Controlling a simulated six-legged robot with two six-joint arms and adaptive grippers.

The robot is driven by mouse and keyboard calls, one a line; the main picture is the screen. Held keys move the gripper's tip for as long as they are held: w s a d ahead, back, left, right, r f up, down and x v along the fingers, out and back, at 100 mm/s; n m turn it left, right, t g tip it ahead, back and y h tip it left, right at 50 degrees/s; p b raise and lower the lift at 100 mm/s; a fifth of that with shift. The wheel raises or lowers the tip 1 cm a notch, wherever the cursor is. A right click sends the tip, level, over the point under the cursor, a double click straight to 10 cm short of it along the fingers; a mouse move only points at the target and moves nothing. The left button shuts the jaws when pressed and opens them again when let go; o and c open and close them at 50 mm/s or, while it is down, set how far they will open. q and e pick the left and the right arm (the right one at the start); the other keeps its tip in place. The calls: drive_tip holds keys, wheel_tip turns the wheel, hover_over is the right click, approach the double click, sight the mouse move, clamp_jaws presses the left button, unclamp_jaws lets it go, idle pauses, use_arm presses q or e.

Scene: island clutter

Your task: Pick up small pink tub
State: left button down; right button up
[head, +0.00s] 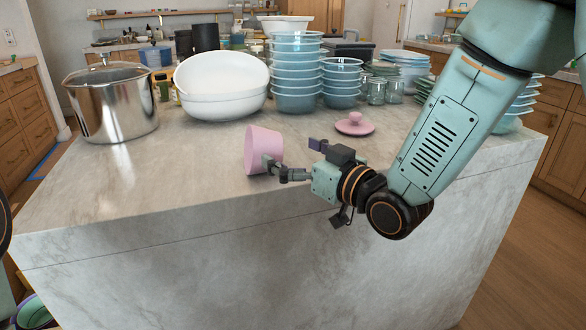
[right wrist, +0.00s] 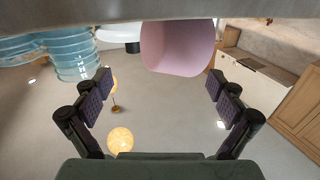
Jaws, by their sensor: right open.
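The small pink tub (head: 262,145) is near the front of the marble island top, left of my right gripper, and looks tilted in the head view. My right gripper (head: 292,155) is open, with one finger overlapping the tub's lower right side in the picture. In the right wrist view, the tub (right wrist: 178,48) shows at the top, beyond the fingertips and between the two spread fingers of the gripper (right wrist: 160,83). I cannot tell whether a finger touches it. My left gripper is not seen.
A pink lid (head: 355,126) lies behind my right gripper. A steel pot (head: 112,108), white bowls (head: 222,105) and stacked blue tubs (head: 296,85) stand toward the back. Glass jars (head: 376,92) stand to their right. The marble top (head: 160,175) is clear left of the tub.

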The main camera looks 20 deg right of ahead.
idle(0.3)
drive_tip(key=shift+s+d, duration=0.25)
drive_tip(key=shift+s, duration=0.2)
drive_tip(key=p+v, duration=0.2)
drive_tip(key=v, duration=0.4)
drive_tip(key=shift+s+r, duration=0.4)
drive_tip(key=shift+s, duration=0.05)
